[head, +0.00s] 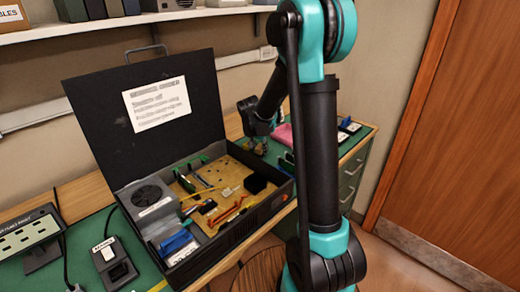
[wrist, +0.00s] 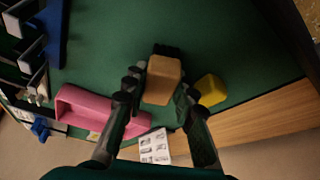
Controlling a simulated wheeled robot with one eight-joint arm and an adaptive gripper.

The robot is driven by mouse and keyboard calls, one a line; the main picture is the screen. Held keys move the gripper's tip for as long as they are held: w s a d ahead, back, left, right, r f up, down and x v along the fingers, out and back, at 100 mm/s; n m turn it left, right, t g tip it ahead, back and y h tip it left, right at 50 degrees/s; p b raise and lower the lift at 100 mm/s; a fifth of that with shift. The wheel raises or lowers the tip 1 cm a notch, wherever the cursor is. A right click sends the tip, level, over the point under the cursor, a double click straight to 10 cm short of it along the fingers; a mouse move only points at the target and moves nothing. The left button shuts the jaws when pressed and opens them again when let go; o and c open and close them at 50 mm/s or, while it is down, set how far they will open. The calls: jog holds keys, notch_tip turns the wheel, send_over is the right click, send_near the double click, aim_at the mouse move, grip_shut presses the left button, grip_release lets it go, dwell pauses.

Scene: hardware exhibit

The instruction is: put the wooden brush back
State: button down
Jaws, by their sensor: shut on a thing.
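The wooden brush (wrist: 162,82) is a tan block with dark bristles showing at its far end. It sits between the two dark fingers of my gripper (wrist: 158,88) in the wrist view, and the gripper is shut on it. The green bench top (wrist: 230,45) is behind it; I cannot tell whether the bristles touch it. In the head view my arm covers much of this area, and the brush cannot be made out there.
A pink holder (wrist: 85,100) lies left of the fingers, and a yellow block (wrist: 211,90) is close on the right. A white card (wrist: 154,146) lies near the wooden edge. A blue rack (wrist: 52,35) stands upper left. An open black case (head: 150,98) with electronics is on the bench.

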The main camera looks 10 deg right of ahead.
jog(key=c, duration=1.2)
grip_release()
jog(key=shift+f, duration=0.1)
jog(key=v, duration=1.2)
